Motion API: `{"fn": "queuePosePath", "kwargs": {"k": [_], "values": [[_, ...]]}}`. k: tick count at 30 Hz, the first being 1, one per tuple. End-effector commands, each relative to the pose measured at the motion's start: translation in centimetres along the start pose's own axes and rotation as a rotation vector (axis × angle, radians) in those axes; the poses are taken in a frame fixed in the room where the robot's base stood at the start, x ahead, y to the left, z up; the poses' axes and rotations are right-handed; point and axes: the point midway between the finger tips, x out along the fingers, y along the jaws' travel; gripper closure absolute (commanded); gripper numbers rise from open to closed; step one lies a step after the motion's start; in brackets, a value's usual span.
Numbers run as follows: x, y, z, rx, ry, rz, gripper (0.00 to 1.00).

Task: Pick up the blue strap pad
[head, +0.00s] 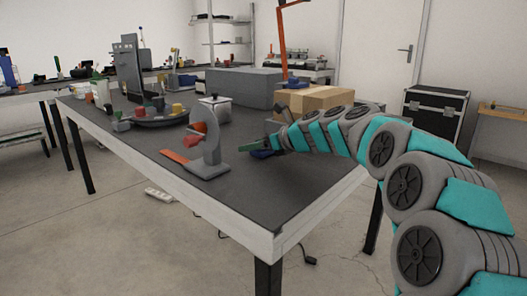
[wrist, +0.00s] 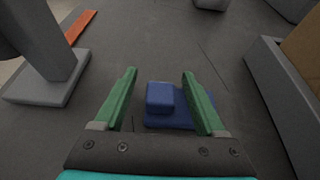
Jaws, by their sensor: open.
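The blue strap pad (wrist: 160,98) lies on the dark table top in the wrist view, a flat base with a raised block on it. My gripper (wrist: 160,75) is open, with its two green fingers on either side of the pad. The right finger overlaps the base in the picture. Nothing is held. In the head view the pad (head: 262,154) is a small blue patch below my gripper (head: 268,144), partly hidden by it. I cannot tell the exact height of the fingers above the table.
A grey stand (head: 212,145) with an orange strip (head: 175,156) lies left of the pad. A round tray (head: 155,118) with coloured items sits farther left. The table's front edge is bare.

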Motion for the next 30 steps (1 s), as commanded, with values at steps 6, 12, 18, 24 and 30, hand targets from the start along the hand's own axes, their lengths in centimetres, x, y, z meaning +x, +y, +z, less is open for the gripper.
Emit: {"fn": "queuePosePath", "kwargs": {"k": [6, 12, 18, 24, 30], "values": [[1.63, -0.07, -0.02, 0.001, 0.0, -0.001, 0.28], [1.55, -0.08, 0.02, 0.001, -0.001, -0.002, 0.34], [1.53, -0.09, 0.03, 0.001, -0.001, -0.002, 0.57], [1.52, -0.1, 0.03, 0.001, -0.001, -0.002, 0.79], [1.52, -0.1, 0.03, 0.001, -0.001, -0.002, 1.0]]}}
